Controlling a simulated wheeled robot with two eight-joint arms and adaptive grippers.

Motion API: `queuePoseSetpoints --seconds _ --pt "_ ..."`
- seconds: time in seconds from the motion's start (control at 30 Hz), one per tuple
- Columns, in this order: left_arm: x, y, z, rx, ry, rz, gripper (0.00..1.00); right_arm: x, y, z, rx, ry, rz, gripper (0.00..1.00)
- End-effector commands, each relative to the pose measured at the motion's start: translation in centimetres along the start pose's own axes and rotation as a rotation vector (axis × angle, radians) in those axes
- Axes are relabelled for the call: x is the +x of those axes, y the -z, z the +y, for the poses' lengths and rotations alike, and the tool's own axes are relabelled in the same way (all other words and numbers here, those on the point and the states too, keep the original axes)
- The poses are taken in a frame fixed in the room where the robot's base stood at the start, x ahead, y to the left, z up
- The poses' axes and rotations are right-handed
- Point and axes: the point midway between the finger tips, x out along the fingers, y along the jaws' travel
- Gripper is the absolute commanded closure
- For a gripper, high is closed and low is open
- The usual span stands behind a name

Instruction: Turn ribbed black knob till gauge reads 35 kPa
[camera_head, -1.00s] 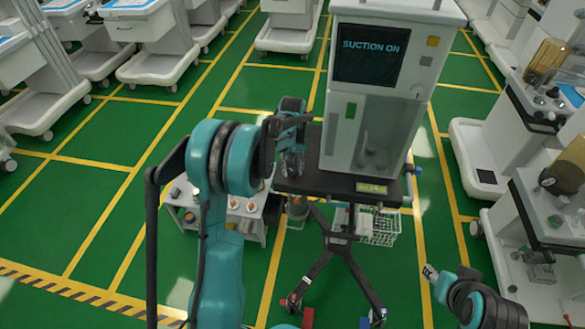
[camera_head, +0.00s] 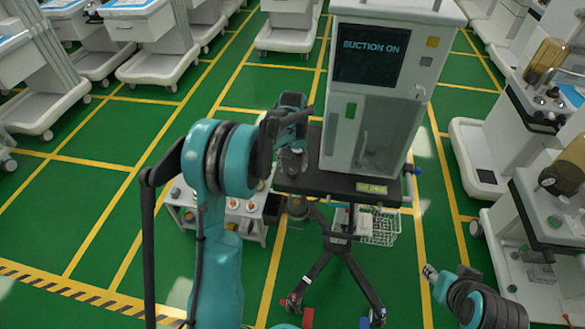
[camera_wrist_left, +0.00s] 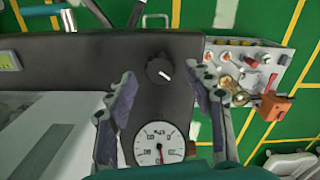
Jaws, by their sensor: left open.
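The ribbed black knob (camera_wrist_left: 159,69) has a white pointer line and sits on a dark panel in the left wrist view. The round white gauge (camera_wrist_left: 158,136) is below it in that view; its needle points roughly down, and its numbers are too small to read. My left gripper (camera_wrist_left: 167,76) is open, with one finger on each side of the knob in the picture; I cannot tell whether they touch it. In the head view, my left gripper (camera_head: 291,145) is at the left end of the suction unit's dark shelf (camera_head: 330,183). My right gripper (camera_head: 431,273) is low at the right.
The white suction unit (camera_head: 378,95) stands on the shelf, its screen (camera_head: 372,55) reading "SUCTION ON". A low grey unit with coloured knobs (camera_head: 240,212) stands left of the shelf. A wire basket (camera_head: 380,226) hangs below. White carts line the back and right; green floor is open at left.

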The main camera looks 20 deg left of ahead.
Motion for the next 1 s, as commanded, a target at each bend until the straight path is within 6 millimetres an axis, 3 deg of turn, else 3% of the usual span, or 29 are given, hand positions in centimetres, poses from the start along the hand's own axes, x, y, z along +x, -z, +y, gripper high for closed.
queuePoseSetpoints --seconds 0.2,0.43,0.6,1.0 --pt "-4.9 -0.1 0.0 0.000 0.000 0.000 0.47 0.0 0.0 0.0 0.000 0.000 0.000 0.60" --pt "-8.9 0.0 0.0 0.000 0.000 0.000 0.47 0.0 0.0 0.0 0.000 0.000 0.000 0.60" --pt "-10.1 0.0 0.0 0.000 0.000 0.000 0.47 0.0 0.0 0.0 0.000 0.000 0.000 0.60" --pt "-10.2 0.0 0.0 0.000 0.000 0.000 0.47 0.0 0.0 0.0 0.000 0.000 0.000 0.60"
